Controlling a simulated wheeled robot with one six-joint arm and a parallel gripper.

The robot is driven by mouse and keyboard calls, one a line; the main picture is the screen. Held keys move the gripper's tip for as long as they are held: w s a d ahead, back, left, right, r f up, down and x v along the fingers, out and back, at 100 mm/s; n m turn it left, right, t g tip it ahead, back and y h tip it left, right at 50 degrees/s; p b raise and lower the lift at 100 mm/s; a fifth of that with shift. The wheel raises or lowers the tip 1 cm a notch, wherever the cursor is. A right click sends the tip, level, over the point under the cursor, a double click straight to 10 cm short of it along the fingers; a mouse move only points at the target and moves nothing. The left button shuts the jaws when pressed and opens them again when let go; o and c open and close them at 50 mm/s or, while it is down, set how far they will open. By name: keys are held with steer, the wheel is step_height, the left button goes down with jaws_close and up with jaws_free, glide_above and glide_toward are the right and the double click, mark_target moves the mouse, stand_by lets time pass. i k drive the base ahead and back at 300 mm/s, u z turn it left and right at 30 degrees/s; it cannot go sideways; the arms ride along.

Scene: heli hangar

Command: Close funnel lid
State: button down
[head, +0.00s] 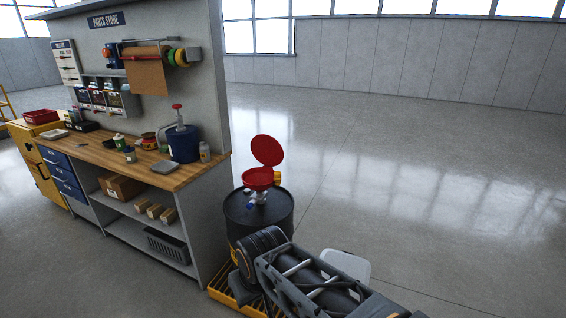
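A red funnel (257,178) sits on top of a dark drum (262,212) to the right of the workbench. Its round red lid (267,151) stands open, raised up and tilted back above the funnel. My arm reaches in from the bottom right, in front of the drum's lower part.
A wooden-topped workbench (188,174) with a blue pump can (183,143) and small containers stands left of the drum. The drum stands on a yellow grated pallet (222,290). A pale grey object (346,264) is beside my arm. The floor at right is clear.

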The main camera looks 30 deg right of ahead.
mark_target(268, 151)
steer(key=k, duration=0.5)
steer(key=z, duration=2.45)
steer(key=i, duration=4.5)
steer(key=u, duration=4.05)
steer(key=i, duration=0.4)
steer(key=z, duration=0.1)
